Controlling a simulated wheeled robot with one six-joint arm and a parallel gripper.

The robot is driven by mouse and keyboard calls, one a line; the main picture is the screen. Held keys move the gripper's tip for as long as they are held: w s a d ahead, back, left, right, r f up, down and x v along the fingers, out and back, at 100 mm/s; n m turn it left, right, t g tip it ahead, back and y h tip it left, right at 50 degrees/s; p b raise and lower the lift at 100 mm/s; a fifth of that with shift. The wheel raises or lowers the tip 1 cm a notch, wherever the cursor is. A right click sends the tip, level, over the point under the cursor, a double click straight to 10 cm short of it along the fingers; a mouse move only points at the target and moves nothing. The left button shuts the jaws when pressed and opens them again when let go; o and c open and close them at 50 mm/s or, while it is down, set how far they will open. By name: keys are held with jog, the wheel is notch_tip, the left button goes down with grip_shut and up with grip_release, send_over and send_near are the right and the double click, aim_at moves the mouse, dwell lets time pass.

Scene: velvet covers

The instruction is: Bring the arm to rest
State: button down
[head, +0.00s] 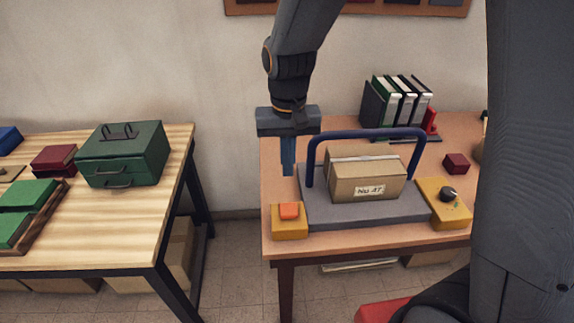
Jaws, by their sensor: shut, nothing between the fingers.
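My gripper (288,173) hangs down from the arm in the head view, over the left part of the right-hand table (283,248). Its blue fingers are shut with nothing between them. The fingertips are beside the left post of a dark blue arch (370,133) and above a yellow box with an orange button (289,211). I cannot tell how far the tips are from the tabletop.
A cardboard box (364,178) marked No 47 sits on a grey base (390,213) under the arch. A yellow box with a black knob (447,195), binders (400,100) and a dark red box (456,163) stand nearby. A green toolbox (123,153) is on the left table.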

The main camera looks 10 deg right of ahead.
dwell(0.4)
jog(key=s+d+f+b, duration=0.2)
jog(key=s+d, duration=0.2)
jog(key=d, duration=0.2)
jog(key=s+d+f+t+b, duration=0.1)
jog(key=s+d+f+b, duration=0.1)
jog(key=d, duration=0.4)
jog(key=shift+s+f+b, duration=0.3)
jog(key=shift+s, duration=0.6)
jog(key=shift+d, duration=0.1)
